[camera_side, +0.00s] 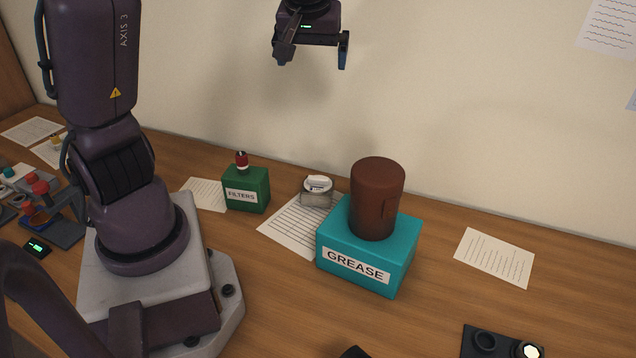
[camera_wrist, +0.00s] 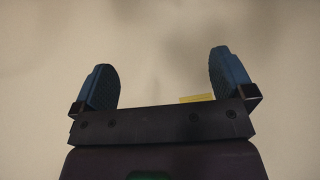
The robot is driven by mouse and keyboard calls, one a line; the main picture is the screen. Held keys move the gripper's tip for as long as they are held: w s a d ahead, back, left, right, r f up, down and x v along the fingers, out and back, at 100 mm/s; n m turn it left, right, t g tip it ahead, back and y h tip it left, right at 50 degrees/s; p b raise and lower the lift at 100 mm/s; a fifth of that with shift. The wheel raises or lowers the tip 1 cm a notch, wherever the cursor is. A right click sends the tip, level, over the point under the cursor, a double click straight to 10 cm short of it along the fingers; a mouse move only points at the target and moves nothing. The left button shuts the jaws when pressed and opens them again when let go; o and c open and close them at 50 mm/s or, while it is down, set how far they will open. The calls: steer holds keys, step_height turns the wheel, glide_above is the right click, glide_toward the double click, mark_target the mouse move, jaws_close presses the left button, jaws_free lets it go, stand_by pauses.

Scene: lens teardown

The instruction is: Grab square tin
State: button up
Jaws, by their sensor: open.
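A small silvery tin with a squarish body (camera_side: 316,200) stands on the table in the side view, between the green FILTERS box and the teal GREASE box. A pale round piece (camera_side: 318,183) sits on top of it. My gripper (camera_side: 313,58) is open and empty, high above the table and well above the tin, in front of the wall. The tin is not in the wrist view.
The teal GREASE box (camera_side: 365,262) carries a tall brown cylinder (camera_side: 377,200), close to the tin's right. The green FILTERS box (camera_side: 247,190) with a red-topped bottle (camera_side: 242,161) stands to its left. A lined paper sheet (camera_side: 290,228) lies by the tin. A small yellow piece (camera_wrist: 197,98) shows behind my gripper's bar.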

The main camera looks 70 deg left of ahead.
steer(key=f, duration=0.1)
glide_toward(318, 178)
steer(key=x, duration=0.7)
steer(key=shift+w+a, duration=0.2)
steer(key=shift+a, duration=0.25)
steer(key=shift+d+x, duration=0.2)
steer(key=shift+x, duration=1.15)
steer(key=shift+d+x, duration=0.2)
steer(key=shift+x, duration=1.1)
steer(key=shift+s+f, duration=0.15)
steer(key=shift+f, duration=0.05)
steer(key=shift+c, duration=0.2)
steer(key=c, duration=1)
